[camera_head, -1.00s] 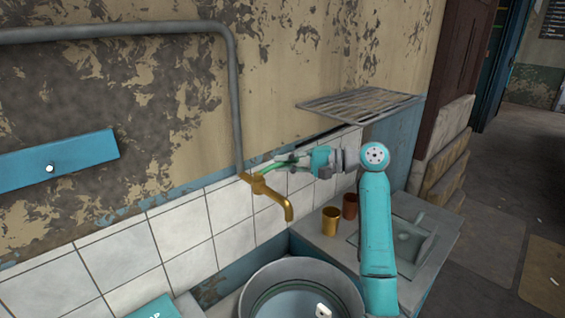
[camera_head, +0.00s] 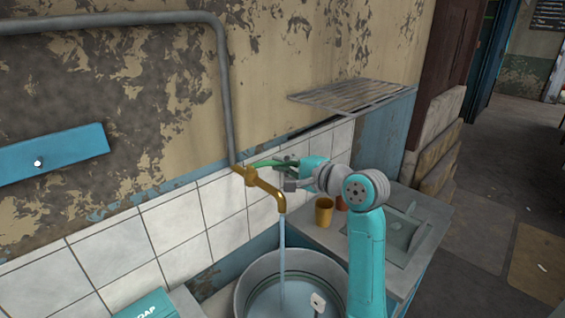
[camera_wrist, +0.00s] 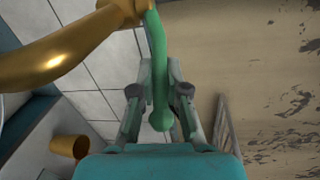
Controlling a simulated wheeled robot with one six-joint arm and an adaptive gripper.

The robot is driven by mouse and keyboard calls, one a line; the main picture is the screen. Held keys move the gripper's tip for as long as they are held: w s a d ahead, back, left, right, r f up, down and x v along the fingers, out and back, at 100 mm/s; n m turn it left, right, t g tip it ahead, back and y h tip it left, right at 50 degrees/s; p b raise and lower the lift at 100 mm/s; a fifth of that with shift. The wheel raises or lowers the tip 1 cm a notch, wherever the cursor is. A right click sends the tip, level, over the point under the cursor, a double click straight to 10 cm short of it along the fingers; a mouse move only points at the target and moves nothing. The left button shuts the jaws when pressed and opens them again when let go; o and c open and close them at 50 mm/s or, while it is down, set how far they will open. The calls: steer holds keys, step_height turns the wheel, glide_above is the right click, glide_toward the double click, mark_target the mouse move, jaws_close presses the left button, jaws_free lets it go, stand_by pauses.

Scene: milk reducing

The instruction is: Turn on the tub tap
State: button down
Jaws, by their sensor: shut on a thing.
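The brass tub tap (camera_head: 266,187) sticks out from the tiled wall at the foot of a grey pipe. Water runs from its spout down into the round metal tub (camera_head: 245,284). The tap's green handle (camera_head: 268,162) points right toward my gripper (camera_head: 288,172). In the wrist view the green handle (camera_wrist: 158,70) runs down between the two fingers of my gripper (camera_wrist: 159,92), which is shut on it. The brass spout (camera_wrist: 70,55) curves off to the left there.
A gold cup (camera_head: 324,211) and a partly hidden brown cup stand on the counter beside a sink (camera_head: 400,235). A slatted rack (camera_head: 352,95) juts from the wall above my arm. A soap box (camera_head: 150,304) sits at the lower left.

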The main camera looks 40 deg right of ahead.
stand_by(0.4)
steer(key=c, duration=1.2)
jaws_free()
steer(key=shift+o, duration=0.2)
steer(key=shift+s, duration=0.1)
steer(key=s+r, duration=0.1)
steer(key=s, duration=1)
steer(key=shift+s+d+r, duration=0.2)
steer(key=shift+s+r, duration=0.1)
steer(key=shift+s, duration=0.05)
